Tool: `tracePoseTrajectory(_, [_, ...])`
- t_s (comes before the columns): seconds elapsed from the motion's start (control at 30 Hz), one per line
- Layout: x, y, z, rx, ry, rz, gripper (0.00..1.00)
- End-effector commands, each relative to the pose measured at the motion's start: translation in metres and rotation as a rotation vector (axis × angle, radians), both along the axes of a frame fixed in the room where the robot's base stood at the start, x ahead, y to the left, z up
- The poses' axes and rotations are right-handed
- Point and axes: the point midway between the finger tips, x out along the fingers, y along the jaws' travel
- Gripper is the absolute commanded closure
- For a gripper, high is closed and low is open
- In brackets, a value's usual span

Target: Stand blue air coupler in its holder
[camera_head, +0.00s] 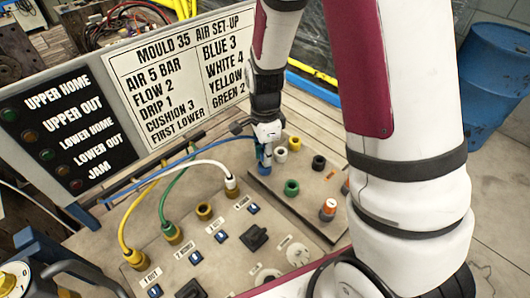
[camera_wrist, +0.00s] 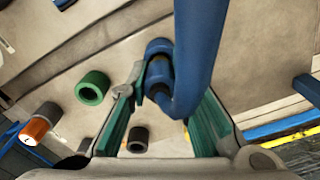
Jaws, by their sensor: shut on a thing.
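My gripper (camera_head: 266,136) is shut on the blue air coupler (camera_head: 264,154), low over the right-hand holder board (camera_head: 262,190). In the wrist view, my gripper (camera_wrist: 160,88) has its green-padded fingers on either side of the blue coupler (camera_wrist: 157,72). A thick blue hose (camera_wrist: 200,40) bends away from it across the picture. A blue ring (camera_head: 264,170), which looks like the holder, is directly under the coupler in the head view. The fingers and hose cover the join, so I cannot tell whether the coupler is inside the ring or just above it.
Green (camera_head: 291,187), white (camera_head: 281,155), yellow (camera_head: 295,143) and black (camera_head: 318,162) rings and an orange-and-white piece (camera_head: 328,208) stand close by. White (camera_head: 205,163), green and yellow hoses loop over the left panel (camera_head: 205,262). A sign board (camera_head: 180,70) stands behind.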

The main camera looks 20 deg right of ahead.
Motion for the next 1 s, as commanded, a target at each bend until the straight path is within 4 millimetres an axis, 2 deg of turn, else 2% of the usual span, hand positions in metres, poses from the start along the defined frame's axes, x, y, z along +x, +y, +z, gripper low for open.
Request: tracePoseTrajectory(1.0, [0.000, 0.000, -0.011, 0.000, -0.001, 0.001, 1.00])
